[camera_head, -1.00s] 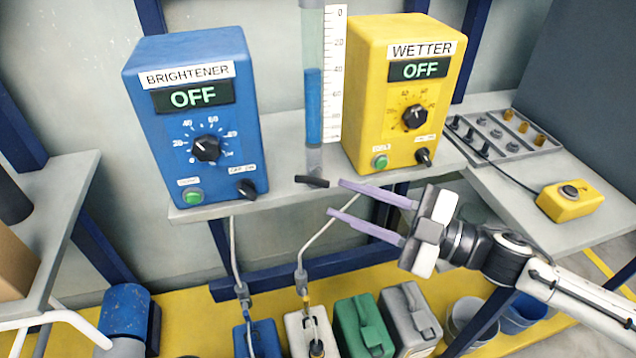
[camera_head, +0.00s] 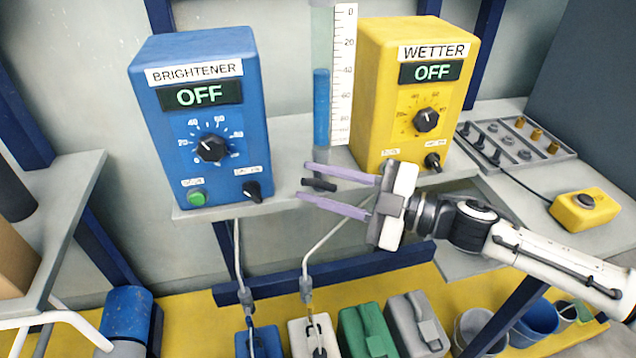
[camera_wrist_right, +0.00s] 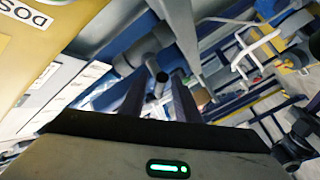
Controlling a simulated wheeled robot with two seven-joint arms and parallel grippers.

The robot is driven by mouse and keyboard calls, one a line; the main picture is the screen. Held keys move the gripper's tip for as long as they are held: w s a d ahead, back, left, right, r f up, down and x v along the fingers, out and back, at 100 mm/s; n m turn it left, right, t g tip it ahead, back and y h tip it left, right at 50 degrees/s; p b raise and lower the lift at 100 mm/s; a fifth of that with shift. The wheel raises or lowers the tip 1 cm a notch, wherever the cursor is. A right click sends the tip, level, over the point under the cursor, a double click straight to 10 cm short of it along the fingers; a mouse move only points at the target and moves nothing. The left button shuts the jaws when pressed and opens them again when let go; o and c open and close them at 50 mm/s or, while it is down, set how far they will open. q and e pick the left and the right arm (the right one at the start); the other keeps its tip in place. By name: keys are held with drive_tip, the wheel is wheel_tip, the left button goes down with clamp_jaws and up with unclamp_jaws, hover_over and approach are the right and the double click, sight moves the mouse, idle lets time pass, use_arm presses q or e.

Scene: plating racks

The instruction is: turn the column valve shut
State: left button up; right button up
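The column (camera_head: 321,105) is a clear tube with blue liquid, standing beside a white scale between the two boxes. Its valve has a short black handle (camera_head: 318,185) at the foot of the tube, lying roughly crosswise in the head view. My right gripper (camera_head: 306,182) is open, its two purple fingers reaching in from the right, one above and one below the handle in the picture. In the right wrist view a dark round end, likely the handle (camera_wrist_right: 161,80), shows between the fingertips. Contact cannot be told. My left gripper is not in view.
A blue BRIGHTENER box (camera_head: 200,120) stands left of the column and a yellow WETTER box (camera_head: 410,95) right of it; both read OFF. A grey shelf (camera_head: 290,190) carries them. Thin tubes run down to several jugs (camera_head: 365,330). A yellow button box (camera_head: 586,209) sits at the right.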

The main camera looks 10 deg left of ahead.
drive_tip(key=shift+a, duration=0.15)
clamp_jaws()
